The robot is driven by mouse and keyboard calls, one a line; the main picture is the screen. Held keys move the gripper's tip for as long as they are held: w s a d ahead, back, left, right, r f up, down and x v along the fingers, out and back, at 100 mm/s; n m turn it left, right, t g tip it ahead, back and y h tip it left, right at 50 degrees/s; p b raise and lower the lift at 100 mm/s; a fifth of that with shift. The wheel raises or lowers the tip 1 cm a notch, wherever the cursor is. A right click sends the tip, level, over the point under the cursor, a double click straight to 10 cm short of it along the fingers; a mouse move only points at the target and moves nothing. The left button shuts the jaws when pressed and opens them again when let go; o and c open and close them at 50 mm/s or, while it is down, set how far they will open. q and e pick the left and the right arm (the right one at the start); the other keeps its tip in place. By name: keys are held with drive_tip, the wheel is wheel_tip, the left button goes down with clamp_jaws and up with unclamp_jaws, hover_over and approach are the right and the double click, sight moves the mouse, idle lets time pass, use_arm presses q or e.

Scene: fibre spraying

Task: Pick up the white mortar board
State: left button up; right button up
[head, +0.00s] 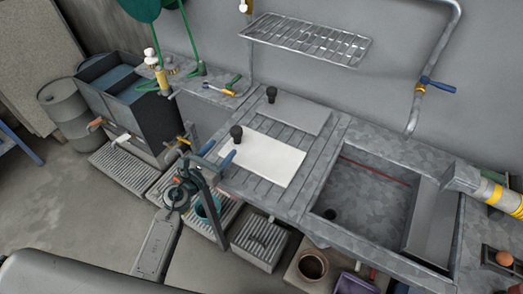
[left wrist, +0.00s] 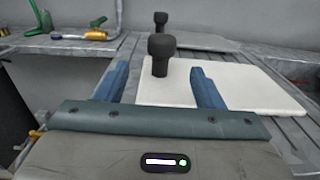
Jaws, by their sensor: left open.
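The white mortar board (head: 268,160) lies flat on the slatted grey bench, with a black knob handle (head: 236,134) standing up at its left edge. My left gripper (head: 215,158) is at the bench's left edge beside the board. In the left wrist view, the white board (left wrist: 245,84) lies ahead, and its black handle (left wrist: 160,54) stands between the two blue fingers of my left gripper (left wrist: 160,88). The fingers are open and hold nothing. I cannot tell whether they reach the handle. My right gripper is not in view.
A grey board (head: 297,114) with its own black knob lies behind the white one. A sink basin (head: 362,200) is to the right. A wire rack (head: 306,40) hangs on the wall. A green-handled tool (head: 233,83) lies at the back left.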

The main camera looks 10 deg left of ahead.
sight(233, 135)
use_arm(q)
drive_tip(key=x, duration=0.3)
drive_tip(key=shift+w+d, duration=0.15)
drive_tip(key=shift+w, duration=0.2)
drive_tip(key=p+x, duration=0.1)
drive_tip(key=x, duration=0.1)
drive_tip(key=r+p+x, duration=0.1)
drive_tip(key=x, duration=0.1)
drive_tip(key=shift+w+d, duration=0.25)
drive_tip(key=shift+w, duration=0.05)
drive_tip(key=shift+w+d+f, duration=0.1)
drive_tip(key=shift+w+f, duration=0.05)
drive_tip(key=shift+w, duration=0.2)
drive_tip(key=shift+s, duration=0.1)
drive_tip(key=shift+c, duration=0.6)
drive_tip(key=c, duration=0.7)
clamp_jaws()
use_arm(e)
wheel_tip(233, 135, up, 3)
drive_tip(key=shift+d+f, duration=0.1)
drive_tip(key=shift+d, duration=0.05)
